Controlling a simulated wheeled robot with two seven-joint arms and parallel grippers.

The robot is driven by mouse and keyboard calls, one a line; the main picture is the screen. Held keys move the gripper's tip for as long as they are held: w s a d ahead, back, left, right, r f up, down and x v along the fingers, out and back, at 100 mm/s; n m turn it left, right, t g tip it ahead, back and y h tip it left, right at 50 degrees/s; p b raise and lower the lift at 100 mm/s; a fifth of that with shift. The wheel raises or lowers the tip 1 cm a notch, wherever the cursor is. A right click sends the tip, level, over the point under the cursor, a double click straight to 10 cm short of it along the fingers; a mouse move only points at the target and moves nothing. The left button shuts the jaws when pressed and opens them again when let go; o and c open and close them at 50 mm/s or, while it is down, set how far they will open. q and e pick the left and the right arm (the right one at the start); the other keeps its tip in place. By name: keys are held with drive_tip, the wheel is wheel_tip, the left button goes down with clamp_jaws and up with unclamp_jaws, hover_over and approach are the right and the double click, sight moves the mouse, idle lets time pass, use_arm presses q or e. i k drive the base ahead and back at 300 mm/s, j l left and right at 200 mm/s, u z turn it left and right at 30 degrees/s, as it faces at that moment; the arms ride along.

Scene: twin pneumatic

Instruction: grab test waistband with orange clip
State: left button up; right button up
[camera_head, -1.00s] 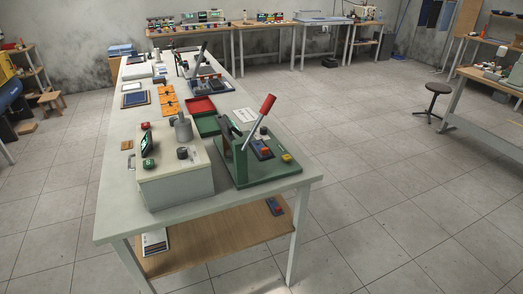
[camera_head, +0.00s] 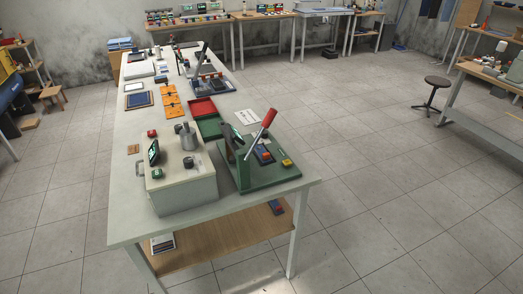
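Neither of my grippers shows in the head view. I cannot pick out a waistband with an orange clip at this distance. Orange flat pieces (camera_head: 172,103) lie in a column on the long workbench (camera_head: 128,215), left of the red tray. Dark cloth-like items (camera_head: 428,14) hang on the far wall at the upper right; no orange clip can be made out on them.
A grey box with buttons (camera_head: 182,187) and a green press with a red lever (camera_head: 262,170) stand at the bench's near end. Red (camera_head: 201,107) and green trays lie behind. A stool (camera_head: 434,92) stands right. The tiled floor right of the bench is clear.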

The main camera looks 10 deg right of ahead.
sight(263, 155)
drive_tip(key=i+j+z, duration=0.1)
drive_tip(key=i+j, duration=0.5)
drive_tip(key=j, duration=0.2)
drive_tip(key=i+j+z, duration=0.15)
drive_tip(key=i+j, duration=0.15)
drive_tip(key=j, duration=0.15)
